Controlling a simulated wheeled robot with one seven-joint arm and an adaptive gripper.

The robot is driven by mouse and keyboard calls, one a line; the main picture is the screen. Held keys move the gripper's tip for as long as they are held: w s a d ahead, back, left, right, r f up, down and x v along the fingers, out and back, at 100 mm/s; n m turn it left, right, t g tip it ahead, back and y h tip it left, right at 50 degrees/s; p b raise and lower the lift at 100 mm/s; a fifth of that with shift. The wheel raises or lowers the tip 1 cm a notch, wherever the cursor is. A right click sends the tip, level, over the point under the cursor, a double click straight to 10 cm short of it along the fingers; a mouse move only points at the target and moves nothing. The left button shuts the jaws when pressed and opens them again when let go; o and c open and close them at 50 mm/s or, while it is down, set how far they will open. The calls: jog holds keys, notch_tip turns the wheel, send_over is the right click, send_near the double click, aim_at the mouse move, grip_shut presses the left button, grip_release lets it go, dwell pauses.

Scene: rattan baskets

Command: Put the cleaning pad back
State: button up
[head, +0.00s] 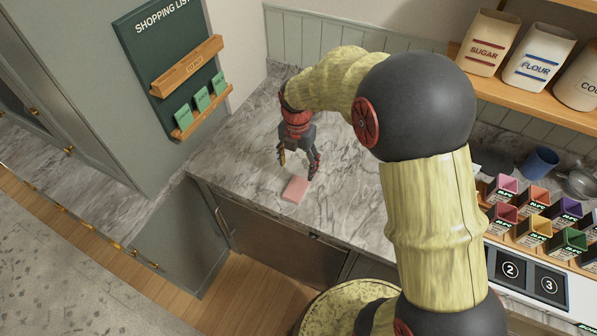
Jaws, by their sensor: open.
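A pink, flat, roughly rectangular cleaning pad (295,189) lies on the grey marble counter (235,162), near its front edge. My gripper (298,168) is open and points down, a little above and behind the pad. Its fingers are apart and nothing shows between them. I cannot tell the exact height of the fingertips above the counter. No holder that is clearly for the pad can be made out.
A green shopping list board (155,50) with wooden ledges hangs at the left. At the right are a shelf of canisters (487,42), a blue mug (539,162) and a rack of coloured boxes (533,230). My arm hides part of the counter. The counter around the pad is clear.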

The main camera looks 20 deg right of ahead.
jog(key=s+r+m+t, duration=0.2)
jog(key=s+r+m, duration=0.6)
jog(key=r+m, duration=0.15)
jog(key=s+r+m+t, duration=0.2)
jog(key=s+r+m, duration=0.5)
jog(key=r+m, duration=0.3)
jog(key=s+r+m+t, duration=0.1)
jog(key=s+r+m, duration=0.1)
jog(key=s+m, duration=0.5)
jog(key=shift+s+r+t, duration=0.25)
jog(key=shift+s+t, duration=0.05)
jog(key=shift+s, duration=0.55)
jog(key=shift+a+m, duration=0.1)
jog(key=shift+m, duration=0.15)
